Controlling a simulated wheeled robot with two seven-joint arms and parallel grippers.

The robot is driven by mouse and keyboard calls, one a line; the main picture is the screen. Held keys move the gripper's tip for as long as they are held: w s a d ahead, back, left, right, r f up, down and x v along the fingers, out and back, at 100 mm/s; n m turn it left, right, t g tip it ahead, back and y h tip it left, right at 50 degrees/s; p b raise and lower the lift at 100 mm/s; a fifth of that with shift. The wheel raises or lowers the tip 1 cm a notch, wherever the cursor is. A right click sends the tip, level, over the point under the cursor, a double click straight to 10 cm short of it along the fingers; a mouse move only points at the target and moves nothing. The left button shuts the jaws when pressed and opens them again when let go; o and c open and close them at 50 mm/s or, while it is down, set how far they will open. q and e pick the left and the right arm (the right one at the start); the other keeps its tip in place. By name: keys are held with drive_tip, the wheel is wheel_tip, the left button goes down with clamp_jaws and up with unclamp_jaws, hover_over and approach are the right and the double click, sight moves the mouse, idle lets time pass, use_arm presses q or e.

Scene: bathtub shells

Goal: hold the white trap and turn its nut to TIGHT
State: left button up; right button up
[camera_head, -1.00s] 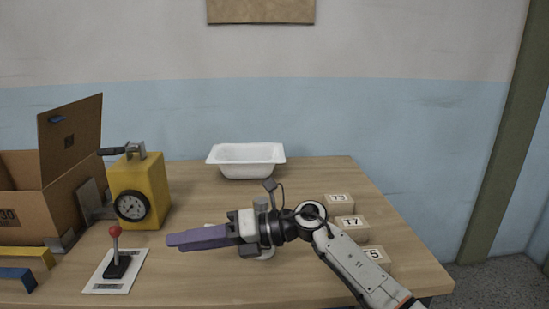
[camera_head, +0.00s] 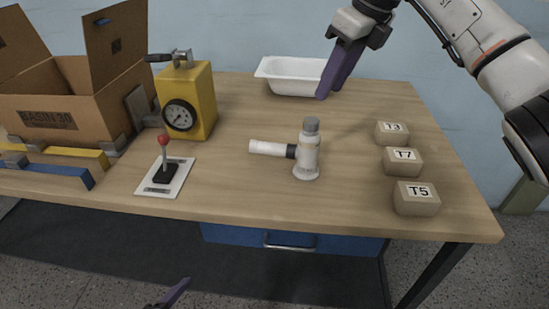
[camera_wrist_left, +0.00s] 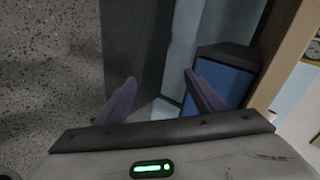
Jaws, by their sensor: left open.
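The white trap (camera_head: 306,160) stands upright on the table with a round foot and a grey cap (camera_head: 311,125) on top. A white pipe (camera_head: 268,148) sticks out of it to the left, with a dark ring (camera_head: 291,151) where it joins. I cannot read a TIGHT mark. My right gripper (camera_head: 330,84) hangs above the table's back, apart from the trap, in front of the white tub; its finger gap cannot be made out. My left gripper (camera_wrist_left: 162,92) is open and empty below the table's front; one fingertip shows at the head view's bottom edge.
A white tub (camera_head: 290,78) stands at the back. Boxes T3 (camera_head: 392,134), T7 (camera_head: 402,162) and T5 (camera_head: 415,199) line the right. A yellow gauge box (camera_head: 203,100), a red-knobbed lever (camera_head: 164,160) and an open carton (camera_head: 75,90) are left. The table around the trap is clear.

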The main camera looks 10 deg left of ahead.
use_arm(q)
drive_tip(key=w+a+r+m+t+h, duration=0.1)
drive_tip(key=w+r+m+t, duration=0.25)
drive_tip(key=r+m, duration=0.6)
drive_tip(key=w+a+r+m+t+h, duration=0.1)
drive_tip(key=w+a+r+m+t, duration=0.3)
drive_tip(key=r+m, duration=0.6)
drive_tip(key=m+g+h, duration=0.4)
drive_tip(key=m+h, duration=0.5)
approach(302, 146)
drive_tip(key=shift+s+a+r, duration=0.1)
drive_tip(key=shift+a+r, duration=0.05)
drive_tip(key=shift+a, duration=0.45)
drive_tip(key=shift+w+d+r+g, duration=0.1)
drive_tip(key=shift+w+d+g, duration=0.15)
drive_tip(key=shift+d, duration=0.35)
drive_tip(key=x, duration=1)
